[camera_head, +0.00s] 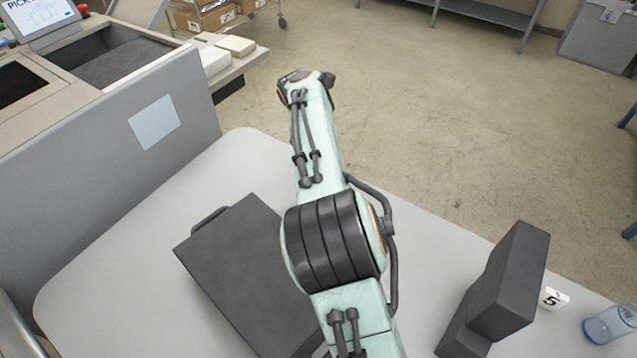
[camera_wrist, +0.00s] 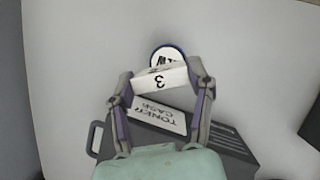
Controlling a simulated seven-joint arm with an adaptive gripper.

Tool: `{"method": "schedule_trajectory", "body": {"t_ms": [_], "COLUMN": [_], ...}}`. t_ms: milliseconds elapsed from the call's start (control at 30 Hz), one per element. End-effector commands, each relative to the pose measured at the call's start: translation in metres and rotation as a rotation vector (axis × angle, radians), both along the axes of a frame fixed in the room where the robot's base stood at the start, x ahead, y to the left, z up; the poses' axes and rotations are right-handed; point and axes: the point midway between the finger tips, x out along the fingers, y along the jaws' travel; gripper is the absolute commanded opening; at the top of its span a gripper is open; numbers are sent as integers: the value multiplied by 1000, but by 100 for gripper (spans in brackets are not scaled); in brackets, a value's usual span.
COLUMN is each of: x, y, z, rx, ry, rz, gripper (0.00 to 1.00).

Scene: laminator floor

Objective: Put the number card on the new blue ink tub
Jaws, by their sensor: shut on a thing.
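In the wrist view my gripper (camera_wrist: 160,78) is shut on a white number card (camera_wrist: 172,77) marked 3, which shows upside down between the fingertips. Just beyond the card is a round tub (camera_wrist: 168,54) with a blue rim and a white top with dark letters that seem to end in "EW". The card covers the tub's near part, and I cannot tell whether they touch. In the head view my arm hides the gripper, this card and this tub.
A dark grey toner case (camera_wrist: 215,140) lies below the gripper; it also shows in the head view (camera_head: 235,265). At the right stand a dark angular block (camera_head: 510,280), a card marked 5 (camera_head: 553,298) and a clear bluish tub (camera_head: 612,325). A grey panel (camera_head: 95,150) borders the left.

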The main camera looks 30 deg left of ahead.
Motion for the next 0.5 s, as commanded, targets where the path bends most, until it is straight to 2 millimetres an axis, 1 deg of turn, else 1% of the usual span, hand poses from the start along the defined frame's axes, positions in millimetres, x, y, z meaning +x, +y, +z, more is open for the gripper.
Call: {"method": "schedule_trajectory", "body": {"t_ms": [133,200,367,500], "x": [-3,-3,-3,-3], "y": [1,1,1,1], "z": [-29,-39,-55,-77], "rx": [-2,0,2,0], "ry": [3,0,-1,0], "rz": [4,3,4,3], "gripper": [18,18,18,18]}}
